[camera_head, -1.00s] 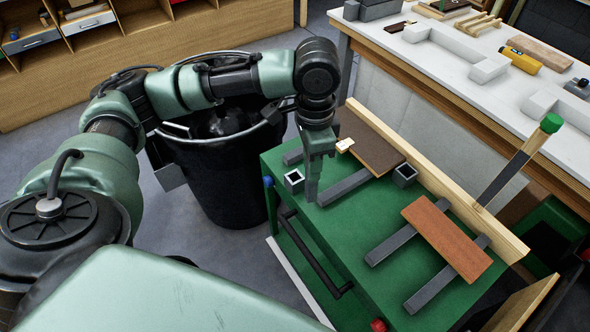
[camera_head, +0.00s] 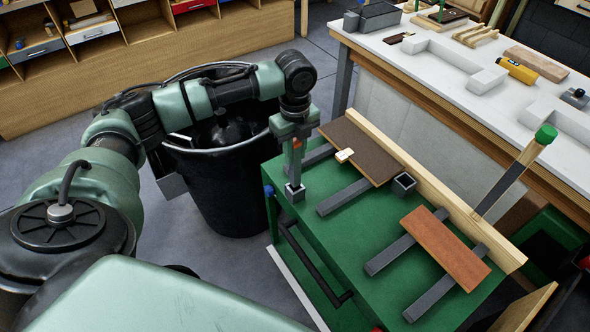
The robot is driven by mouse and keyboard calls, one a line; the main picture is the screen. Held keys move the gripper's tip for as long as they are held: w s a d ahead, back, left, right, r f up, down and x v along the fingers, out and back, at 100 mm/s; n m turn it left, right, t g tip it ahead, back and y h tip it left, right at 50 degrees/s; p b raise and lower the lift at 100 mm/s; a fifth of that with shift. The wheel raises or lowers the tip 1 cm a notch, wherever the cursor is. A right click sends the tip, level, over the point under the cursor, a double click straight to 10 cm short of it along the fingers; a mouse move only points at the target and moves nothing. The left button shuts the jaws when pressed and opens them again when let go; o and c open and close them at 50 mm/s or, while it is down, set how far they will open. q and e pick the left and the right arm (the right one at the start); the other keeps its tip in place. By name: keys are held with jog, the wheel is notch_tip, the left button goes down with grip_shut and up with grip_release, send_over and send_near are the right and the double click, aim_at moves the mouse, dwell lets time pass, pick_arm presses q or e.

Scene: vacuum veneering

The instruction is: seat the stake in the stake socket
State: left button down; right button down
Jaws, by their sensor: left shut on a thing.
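My left gripper (camera_head: 297,150) is over the near-left part of the green cart top. It is shut on the stake (camera_head: 295,172), which is mostly hidden between the fingers. A bit of orange shows there, and a grey upright part runs down below. The stake socket (camera_head: 294,193), a small grey square tube, stands at the cart's left edge, directly under the gripper. The stake looks upright and its lower end meets the socket's mouth in this view. I cannot tell how deep it sits. My right gripper is not in view.
A second square socket (camera_head: 403,185) stands empty farther right. Grey bars carry a dark brown panel (camera_head: 361,150) and a reddish panel (camera_head: 445,248). A long wooden board (camera_head: 430,190) edges the cart. A green-capped post (camera_head: 517,171) leans at right. A black bin (camera_head: 222,190) stands left.

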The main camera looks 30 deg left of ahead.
aim_at(295, 141)
pick_arm(q)
jog(key=shift+f, duration=0.9)
notch_tip(295, 141, down, 4)
jog(key=shift+f, duration=0.25)
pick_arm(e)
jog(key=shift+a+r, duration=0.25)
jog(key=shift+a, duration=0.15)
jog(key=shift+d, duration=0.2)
pick_arm(q)
jog(key=c, duration=1.2)
grip_release()
jog(key=shift+f, duration=0.1)
jog(key=shift+c, duration=0.2)
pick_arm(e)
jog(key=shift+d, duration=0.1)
pick_arm(q)
notch_tip(295, 141, up, 12)
jog(key=shift+r+b, duration=0.2)
jog(key=shift+b, duration=0.15)
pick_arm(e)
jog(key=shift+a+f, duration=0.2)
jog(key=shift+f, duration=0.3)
pick_arm(q)
jog(key=shift+d+f, duration=0.1)
